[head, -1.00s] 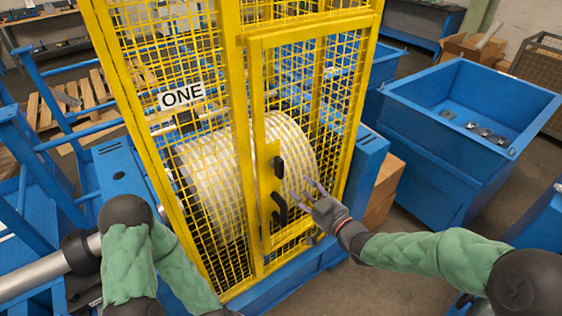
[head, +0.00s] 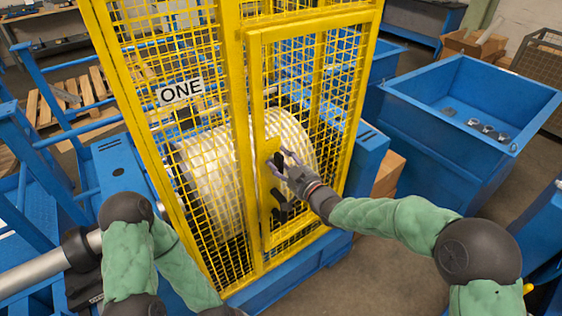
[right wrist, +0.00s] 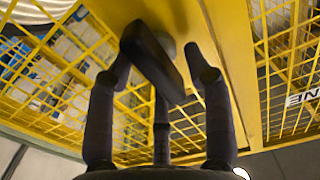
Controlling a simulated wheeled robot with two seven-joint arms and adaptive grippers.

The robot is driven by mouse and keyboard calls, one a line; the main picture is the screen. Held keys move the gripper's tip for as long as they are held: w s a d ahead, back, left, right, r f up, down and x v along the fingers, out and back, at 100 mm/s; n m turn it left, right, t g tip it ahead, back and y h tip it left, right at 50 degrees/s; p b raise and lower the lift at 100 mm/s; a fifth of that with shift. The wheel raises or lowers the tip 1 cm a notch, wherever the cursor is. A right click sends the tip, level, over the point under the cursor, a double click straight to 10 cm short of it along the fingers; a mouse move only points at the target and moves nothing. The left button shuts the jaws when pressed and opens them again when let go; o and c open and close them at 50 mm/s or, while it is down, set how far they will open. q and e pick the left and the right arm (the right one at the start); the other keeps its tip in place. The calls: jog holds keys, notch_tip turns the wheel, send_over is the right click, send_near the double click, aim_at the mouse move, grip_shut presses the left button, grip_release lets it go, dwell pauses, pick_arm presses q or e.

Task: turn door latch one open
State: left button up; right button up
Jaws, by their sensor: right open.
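The yellow mesh guard door (head: 312,120) stands closed in its frame, with the sign ONE (head: 181,91) on the mesh panel left of it. Its yellow latch plate (head: 265,200) carries a black latch bar (head: 279,160) above a black curved handle (head: 280,208). My right gripper (head: 286,162) is open at the upper latch bar. In the right wrist view the black latch bar (right wrist: 152,58) lies slanted between the spread fingers of my right gripper (right wrist: 168,70). I cannot tell whether they touch it. My left gripper is not in view; only its arm shows.
A pale ribbed drum (head: 215,165) sits behind the mesh. A blue bin (head: 455,140) with a few dark parts stands to the right. Cardboard boxes (head: 388,175) stand between cage and bin. Open floor (head: 380,270) lies in front right.

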jog(key=shift+w, duration=0.1)
grip_shut()
jog(key=shift+m, duration=0.3)
jog(key=m, duration=0.3)
jog(key=shift+w+d+f+m, duration=0.1)
jog(key=shift+f+m, duration=0.1)
jog(key=shift+m, duration=0.1)
jog(key=m, duration=0.4)
jog(key=shift+d+f+m, duration=0.1)
jog(key=shift+f+m, duration=0.1)
jog(key=shift+m, duration=0.1)
jog(key=m+p, duration=0.1)
jog(key=m, duration=0.3)
jog(key=shift+w+f, duration=0.1)
jog(key=shift+f, duration=0.1)
jog(key=m, duration=0.3)
jog(key=m+p, duration=0.1)
jog(key=m, duration=0.1)
jog(key=shift+f, duration=0.25)
